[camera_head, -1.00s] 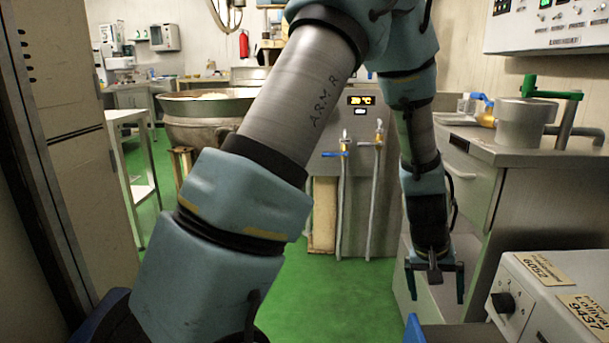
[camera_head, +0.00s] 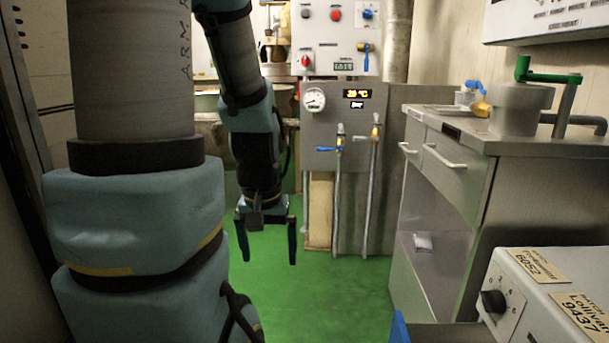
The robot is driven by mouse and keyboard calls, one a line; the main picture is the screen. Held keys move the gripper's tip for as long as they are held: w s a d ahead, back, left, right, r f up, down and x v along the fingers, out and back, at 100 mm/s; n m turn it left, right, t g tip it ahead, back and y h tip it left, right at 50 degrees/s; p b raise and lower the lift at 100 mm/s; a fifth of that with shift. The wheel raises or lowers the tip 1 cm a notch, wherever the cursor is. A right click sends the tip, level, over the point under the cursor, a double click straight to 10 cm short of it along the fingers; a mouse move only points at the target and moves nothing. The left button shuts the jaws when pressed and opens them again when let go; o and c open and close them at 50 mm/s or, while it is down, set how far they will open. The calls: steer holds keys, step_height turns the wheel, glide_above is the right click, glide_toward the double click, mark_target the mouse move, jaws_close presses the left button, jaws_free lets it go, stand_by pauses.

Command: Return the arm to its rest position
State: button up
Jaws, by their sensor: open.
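My gripper (camera_head: 267,246) hangs at the lower middle-left of the head view and points down over the green floor. Its two dark fingers are spread wide with nothing between them. My arm rises at the left of the view, folds over out of the top of the picture, and comes down again to the gripper.
A control panel (camera_head: 341,120) with a gauge, display and pipes stands ahead. A steel cabinet (camera_head: 450,180) with drawers is on the right, with a pot (camera_head: 521,108) on top. A white labelled box (camera_head: 530,285) is at the front right. The green floor (camera_head: 330,300) is clear.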

step_height(320, 180, up, 29)
steer(key=p, duration=2.7)
steer(key=shift+w+f, duration=0.1)
steer(key=shift+f, duration=0.05)
